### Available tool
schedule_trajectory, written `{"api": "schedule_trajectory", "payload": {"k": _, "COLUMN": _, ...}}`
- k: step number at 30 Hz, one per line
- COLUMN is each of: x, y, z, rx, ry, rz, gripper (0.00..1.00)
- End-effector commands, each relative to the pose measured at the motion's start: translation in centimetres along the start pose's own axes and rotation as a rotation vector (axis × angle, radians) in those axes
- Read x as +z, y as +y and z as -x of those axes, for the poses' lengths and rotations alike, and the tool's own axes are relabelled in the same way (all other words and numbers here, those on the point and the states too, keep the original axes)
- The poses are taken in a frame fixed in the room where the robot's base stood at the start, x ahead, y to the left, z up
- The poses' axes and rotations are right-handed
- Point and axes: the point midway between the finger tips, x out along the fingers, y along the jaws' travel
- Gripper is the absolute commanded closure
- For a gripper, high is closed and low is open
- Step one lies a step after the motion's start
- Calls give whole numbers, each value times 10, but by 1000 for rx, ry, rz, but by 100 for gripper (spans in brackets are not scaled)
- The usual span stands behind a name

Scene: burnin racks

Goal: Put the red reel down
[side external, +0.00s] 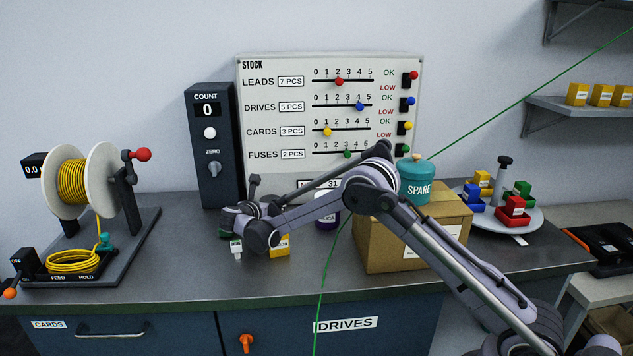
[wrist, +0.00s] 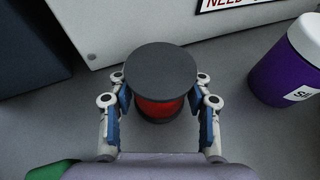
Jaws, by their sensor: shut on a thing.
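The red reel (wrist: 160,107) shows in the wrist view, with a red middle between dark round end discs. My gripper (wrist: 160,100) is shut on it, with one blue-padded finger on each side. The reel looks upright, its top disc facing the camera. I cannot tell whether its lower disc touches the bench. In the side external view my gripper (side external: 238,216) is low over the bench, in front of the counter box, and I cannot make out the reel there.
A purple pot (wrist: 283,62) with a white lid stands right of the reel. The stock board (wrist: 105,25) is behind it. A green item (wrist: 52,170) is at lower left. A yellow box (side external: 280,246) and cardboard box (side external: 390,245) stand right of my gripper. Bare bench (side external: 180,270) lies left.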

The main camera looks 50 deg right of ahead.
Motion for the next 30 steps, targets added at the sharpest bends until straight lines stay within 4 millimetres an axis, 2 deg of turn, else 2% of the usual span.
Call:
{"api": "schedule_trajectory", "payload": {"k": 5, "x": -2, "y": 0, "z": -1, "rx": 0, "ry": -1, "rz": 0, "gripper": 100}}
{"api": "schedule_trajectory", "payload": {"k": 6, "x": -3, "y": 0, "z": -1, "rx": 0, "ry": 0, "rz": 0, "gripper": 48}}
{"api": "schedule_trajectory", "payload": {"k": 8, "x": -3, "y": 0, "z": -1, "rx": 0, "ry": 0, "rz": 0, "gripper": 31}}
{"api": "schedule_trajectory", "payload": {"k": 9, "x": -3, "y": 0, "z": -1, "rx": 0, "ry": 0, "rz": 0, "gripper": 28}}
{"api": "schedule_trajectory", "payload": {"k": 20, "x": 0, "y": 0, "z": 0, "rx": 0, "ry": 0, "rz": 0, "gripper": 28}}
{"api": "schedule_trajectory", "payload": {"k": 26, "x": 0, "y": 1, "z": 26, "rx": 4, "ry": 0, "rz": 2, "gripper": 28}}
{"api": "schedule_trajectory", "payload": {"k": 30, "x": 0, "y": 1, "z": 55, "rx": 4, "ry": 1, "rz": 1, "gripper": 28}}
